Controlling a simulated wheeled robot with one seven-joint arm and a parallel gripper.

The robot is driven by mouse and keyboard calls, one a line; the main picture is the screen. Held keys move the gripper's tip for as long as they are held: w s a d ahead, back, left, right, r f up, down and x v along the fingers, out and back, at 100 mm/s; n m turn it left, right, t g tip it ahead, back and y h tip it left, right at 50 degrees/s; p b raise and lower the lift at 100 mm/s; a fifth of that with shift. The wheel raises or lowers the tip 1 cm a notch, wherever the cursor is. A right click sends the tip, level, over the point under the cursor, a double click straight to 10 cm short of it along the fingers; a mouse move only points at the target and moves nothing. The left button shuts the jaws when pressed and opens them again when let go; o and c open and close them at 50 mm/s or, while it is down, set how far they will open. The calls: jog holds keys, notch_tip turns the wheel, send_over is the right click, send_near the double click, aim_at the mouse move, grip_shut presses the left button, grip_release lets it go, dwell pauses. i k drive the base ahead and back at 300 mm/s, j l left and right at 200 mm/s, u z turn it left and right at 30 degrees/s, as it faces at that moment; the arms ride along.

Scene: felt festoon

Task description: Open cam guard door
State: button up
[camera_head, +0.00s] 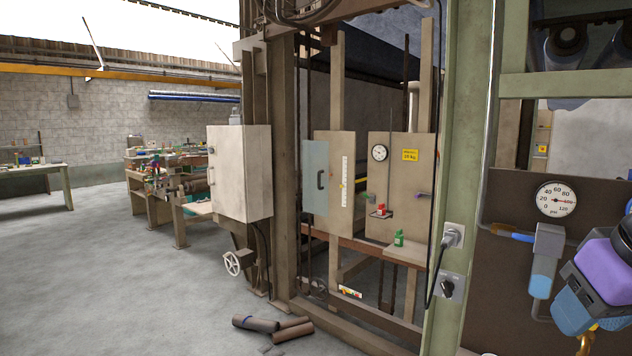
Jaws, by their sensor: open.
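A pale blue-grey door panel (315,178) hangs on the machine frame in the middle of the head view. It has a dark upright bar handle (320,180) and looks closed against the beige plate beside it. No label names it as the cam guard door, but it is the handled panel on the machine. What lies behind it is hidden. My gripper's fingers do not show. Parts of my arm, purple and blue, are at the right edge, well apart from the door.
A white cabinet (240,172) stands left of the door on a brown post. Brown rolls (272,326) lie on the floor in front. A green post (460,170) and a gauge panel (512,285) stand at right. The grey floor (110,270) at left is clear.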

aim_at(315, 153)
jog(key=i+j+u, duration=0.15)
jog(key=i+j, duration=0.2)
jog(key=i, duration=1.7)
jog(key=i+j+u, duration=0.2)
jog(key=i, duration=1.85)
